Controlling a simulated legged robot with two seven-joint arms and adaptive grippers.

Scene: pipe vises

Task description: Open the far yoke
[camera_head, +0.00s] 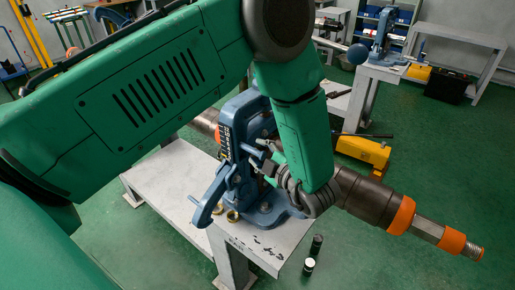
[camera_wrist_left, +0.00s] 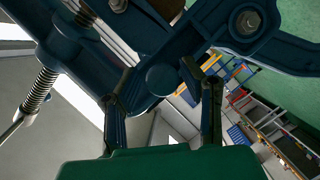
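A blue pipe vise (camera_head: 232,128) stands on the near bench, partly hidden behind my green left arm. Its blue lever (camera_head: 208,200) hangs down at the front left. A dark pipe (camera_head: 370,200) with orange bands runs through the vise and out to the right. My left gripper (camera_head: 267,162) is at the vise's front side. In the left wrist view its two fingers (camera_wrist_left: 163,92) are spread, with a dark blue round knob (camera_wrist_left: 162,80) of the vise between them; I cannot tell whether they touch it. The far side of the vise's yoke is mostly hidden. My right gripper is not in view.
The grey bench (camera_head: 172,178) has free room left of the vise. A yellow case (camera_head: 363,151) lies behind the pipe. Another blue vise (camera_head: 382,38) stands on a bench at the back right.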

